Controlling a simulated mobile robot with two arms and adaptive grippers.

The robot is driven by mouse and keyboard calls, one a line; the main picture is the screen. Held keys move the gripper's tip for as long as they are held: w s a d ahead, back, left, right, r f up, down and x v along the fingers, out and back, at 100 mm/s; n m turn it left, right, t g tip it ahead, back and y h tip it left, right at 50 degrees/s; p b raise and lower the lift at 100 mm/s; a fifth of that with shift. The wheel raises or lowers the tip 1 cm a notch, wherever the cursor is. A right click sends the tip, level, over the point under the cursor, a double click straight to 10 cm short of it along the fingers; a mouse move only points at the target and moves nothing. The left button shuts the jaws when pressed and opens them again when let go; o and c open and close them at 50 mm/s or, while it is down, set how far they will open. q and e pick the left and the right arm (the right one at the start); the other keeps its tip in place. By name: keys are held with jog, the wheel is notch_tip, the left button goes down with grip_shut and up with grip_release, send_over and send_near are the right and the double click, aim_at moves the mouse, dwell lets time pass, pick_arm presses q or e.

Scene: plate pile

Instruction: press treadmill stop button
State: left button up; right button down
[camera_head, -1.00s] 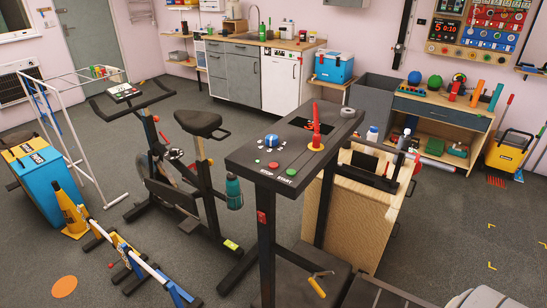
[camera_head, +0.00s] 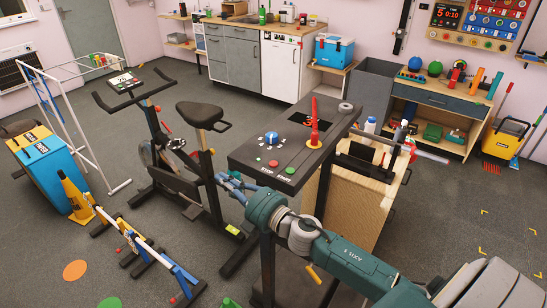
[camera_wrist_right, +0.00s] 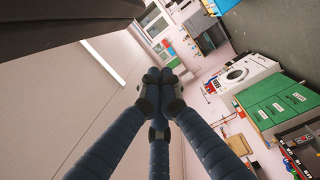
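The treadmill console (camera_head: 250,149) is a dark, flat panel near the middle of the head view. On its front edge sit a red button (camera_head: 273,163) above the word STOP and a green button (camera_head: 290,171) above START. My right gripper (camera_head: 226,179) is at the console's front left corner, apart from the red button. Its blue fingers point up and left. In the right wrist view its fingertips (camera_wrist_right: 158,76) are together with nothing seen between them. My left gripper is not in view.
A red lever (camera_head: 314,125) and a blue knob (camera_head: 271,138) stand on the console. An exercise bike (camera_head: 203,165) is just left of my gripper. A wooden cabinet (camera_head: 365,207) stands right of the console. Open floor lies at the right.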

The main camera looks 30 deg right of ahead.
jog(key=s+a+r+n+g+y+p, duration=0.1)
jog(key=s+a+r+n+g+y, duration=0.2)
jog(key=r+n, duration=0.35)
jog(key=s+a+r+n+g+y+p, duration=0.1)
jog(key=s+a+r+n+y, duration=0.15)
jog(key=a+r+n, duration=0.4)
jog(key=s+a+r+n+g+y+p, duration=0.15)
jog(key=r+n+y, duration=0.3)
jog(key=r, duration=0.45)
jog(key=w+d+f+n+g+h, duration=0.1)
jog(key=d+f+n+h, duration=0.1)
jog(key=d+h, duration=0.5)
jog(key=w+d+f+n+g+h, duration=0.2)
jog(key=d+f+h, duration=0.3)
jog(key=d, duration=1.3)
jog(key=h, duration=0.2)
jog(key=shift+w+d+f+h, duration=0.15)
jog(key=shift+w+d+h, duration=0.1)
jog(key=shift+w+h, duration=0.05)
jog(key=shift+f, duration=0.1)
